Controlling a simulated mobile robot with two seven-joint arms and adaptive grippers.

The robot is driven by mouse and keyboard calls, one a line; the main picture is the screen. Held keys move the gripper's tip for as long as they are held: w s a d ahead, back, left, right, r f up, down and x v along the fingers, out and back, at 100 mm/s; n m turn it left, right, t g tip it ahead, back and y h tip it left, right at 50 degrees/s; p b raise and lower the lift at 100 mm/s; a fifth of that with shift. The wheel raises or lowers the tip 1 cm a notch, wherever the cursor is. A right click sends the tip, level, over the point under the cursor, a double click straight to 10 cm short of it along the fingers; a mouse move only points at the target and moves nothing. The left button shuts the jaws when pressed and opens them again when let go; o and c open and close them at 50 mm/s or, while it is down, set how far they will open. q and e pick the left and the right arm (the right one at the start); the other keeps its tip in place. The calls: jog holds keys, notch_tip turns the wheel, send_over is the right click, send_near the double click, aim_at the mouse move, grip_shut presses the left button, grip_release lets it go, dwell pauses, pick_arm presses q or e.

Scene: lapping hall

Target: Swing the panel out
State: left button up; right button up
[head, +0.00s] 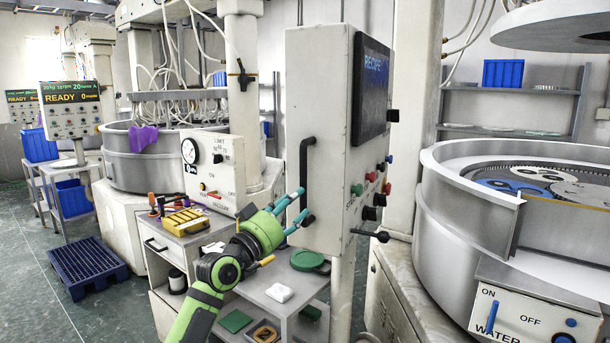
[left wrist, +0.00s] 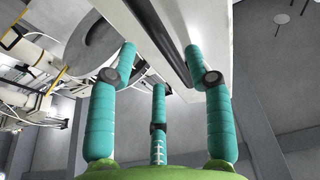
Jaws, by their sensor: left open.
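The panel (head: 318,110) is a tall white control box on a post, in the middle of the head view. Its screen, buttons and knobs are on the face turned to the right. A black bar handle (head: 303,160) runs upright on its left side. My left gripper (head: 300,204) has teal fingers and is at the lower end of the handle. In the left wrist view the fingers are spread, and the dark handle (left wrist: 160,38) passes between the upper fingertips. I cannot tell whether any finger touches it. My right gripper is not in view.
A large round lapping machine (head: 470,205) stands close on the right of the panel.

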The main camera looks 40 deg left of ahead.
aim_at(303, 168)
pick_arm(q)
jog(key=shift+t, duration=0.5)
jog(key=w+r+p, duration=0.1)
jog(key=r, duration=0.1)
jog(key=w+r+p, duration=0.1)
jog(key=w+r, duration=0.1)
jog(key=r, duration=0.1)
jog(key=w+r+p, duration=0.1)
jog(key=w+r, duration=0.1)
jog(key=shift+w+a+r, duration=0.1)
jog(key=shift+a+r, duration=0.05)
jog(key=shift+r, duration=0.15)
grip_shut()
